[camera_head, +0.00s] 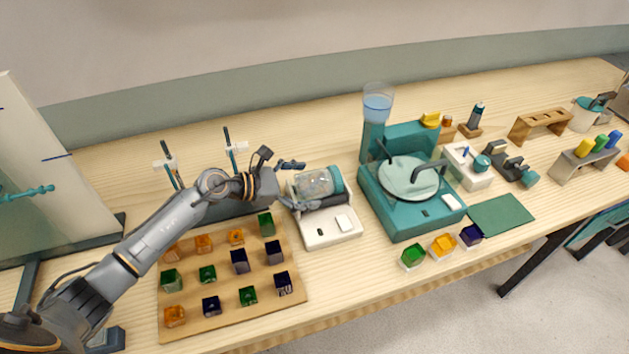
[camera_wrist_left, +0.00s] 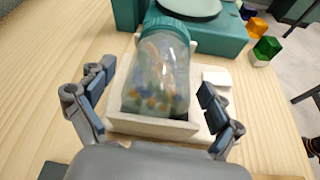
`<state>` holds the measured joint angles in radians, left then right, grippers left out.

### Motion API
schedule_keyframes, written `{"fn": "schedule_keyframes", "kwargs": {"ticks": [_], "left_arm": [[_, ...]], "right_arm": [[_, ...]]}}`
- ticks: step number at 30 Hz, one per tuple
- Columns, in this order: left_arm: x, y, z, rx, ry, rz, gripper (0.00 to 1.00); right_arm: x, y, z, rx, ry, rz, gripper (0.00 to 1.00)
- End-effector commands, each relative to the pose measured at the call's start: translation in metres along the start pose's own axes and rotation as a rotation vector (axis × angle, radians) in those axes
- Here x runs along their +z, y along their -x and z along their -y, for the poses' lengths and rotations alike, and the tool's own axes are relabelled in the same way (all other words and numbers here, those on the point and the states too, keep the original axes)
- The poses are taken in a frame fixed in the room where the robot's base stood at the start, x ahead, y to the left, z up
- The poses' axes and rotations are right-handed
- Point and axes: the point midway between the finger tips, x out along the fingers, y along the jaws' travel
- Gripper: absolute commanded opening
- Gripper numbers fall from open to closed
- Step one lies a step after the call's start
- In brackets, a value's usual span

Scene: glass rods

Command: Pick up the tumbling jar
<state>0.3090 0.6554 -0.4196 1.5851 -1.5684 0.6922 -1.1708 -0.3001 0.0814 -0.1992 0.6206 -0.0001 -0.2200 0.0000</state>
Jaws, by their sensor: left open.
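The tumbling jar (camera_head: 314,183) is a clear jar with a teal lid, lying on its side on a white tumbler base (camera_head: 325,232). In the left wrist view the jar (camera_wrist_left: 160,75) shows coloured bits inside, with its teal lid at the far end. My left gripper (camera_head: 290,183) is open at the left end of the jar. In the left wrist view the left gripper's fingers (camera_wrist_left: 150,97) stand apart, one on each side of the jar's near end, with gaps to the glass. My right gripper is not in view.
A teal grinding machine (camera_head: 405,215) with a round plate stands just right of the tumbler. A wooden board (camera_head: 232,320) with several coloured glass blocks lies in front of my left arm. Loose blocks (camera_head: 443,245) sit near the front edge. A green mat (camera_head: 500,215) lies farther right.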

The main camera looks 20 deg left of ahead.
Motion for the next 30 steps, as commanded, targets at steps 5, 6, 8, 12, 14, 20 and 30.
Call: {"fn": "schedule_keyframes", "kwargs": {"ticks": [5, 6, 8, 12, 14, 20, 30], "left_arm": [[-0.001, 0.000, 0.000, 0.000, 0.000, 0.000, 0.90], [-0.001, 0.000, 0.000, 0.000, 0.000, 0.000, 0.82], [0.000, 0.000, 0.000, 0.000, 0.000, 0.000, 0.69], [0.000, 0.000, 0.000, 0.000, 0.000, 0.000, 0.41], [0.000, 0.000, 0.000, 0.000, 0.000, 0.000, 0.29], [0.001, 0.001, -0.001, 0.002, 0.000, 0.003, 0.20], [0.018, 0.007, -0.005, 0.002, -0.003, 0.005, 0.20]], "right_arm": [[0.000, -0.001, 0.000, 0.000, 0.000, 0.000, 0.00], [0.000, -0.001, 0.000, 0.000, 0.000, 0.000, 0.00], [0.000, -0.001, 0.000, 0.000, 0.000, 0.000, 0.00], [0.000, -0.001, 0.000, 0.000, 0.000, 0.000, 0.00], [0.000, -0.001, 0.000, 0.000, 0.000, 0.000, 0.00], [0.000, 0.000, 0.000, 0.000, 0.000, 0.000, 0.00], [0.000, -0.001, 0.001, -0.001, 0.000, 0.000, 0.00]]}}
